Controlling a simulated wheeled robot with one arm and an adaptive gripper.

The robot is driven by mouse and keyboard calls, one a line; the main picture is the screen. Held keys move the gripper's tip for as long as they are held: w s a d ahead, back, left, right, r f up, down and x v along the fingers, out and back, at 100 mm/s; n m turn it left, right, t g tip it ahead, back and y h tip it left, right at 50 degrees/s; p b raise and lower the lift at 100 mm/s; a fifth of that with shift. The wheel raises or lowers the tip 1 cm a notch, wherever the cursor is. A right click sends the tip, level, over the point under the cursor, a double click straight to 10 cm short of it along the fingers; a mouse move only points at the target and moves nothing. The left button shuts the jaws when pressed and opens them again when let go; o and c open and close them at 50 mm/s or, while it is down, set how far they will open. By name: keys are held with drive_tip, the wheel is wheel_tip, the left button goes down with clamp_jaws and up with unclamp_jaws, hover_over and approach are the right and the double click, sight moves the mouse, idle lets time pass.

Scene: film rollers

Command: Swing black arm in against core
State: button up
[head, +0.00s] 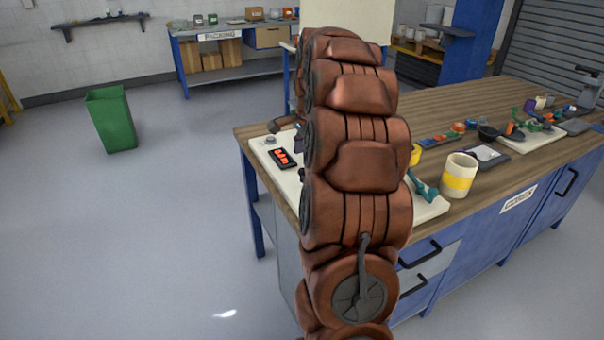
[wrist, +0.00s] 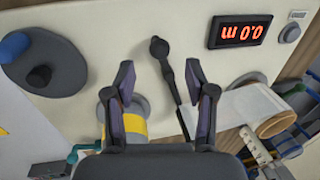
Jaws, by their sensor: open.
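In the wrist view the black arm (wrist: 166,68) lies over the cream panel, with a round knob at its upper end. It slants down and right to beside the right finger. My gripper (wrist: 159,72) is open, with one finger on each side of the black arm's upper part; I cannot tell if either touches it. A grey-white round piece with a yellow band (wrist: 134,124), perhaps the core, is partly hidden behind the left finger. A clear gap separates it from the black arm. In the head view my own arm hides most of this area.
A dark disc with a blue knob (wrist: 42,76) is on the panel at left. A red-digit display (wrist: 240,31) is at upper right. A pale film roll (wrist: 240,110) lies right of the gripper.

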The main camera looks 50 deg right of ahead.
sight(302, 169)
drive_tip(key=f, duration=0.3)
drive_tip(key=w+f, duration=0.1)
drive_tip(key=f, duration=0.3)
drive_tip(key=shift+w+d+p, duration=0.15)
drive_tip(key=shift+p, duration=0.2)
clamp_jaws()
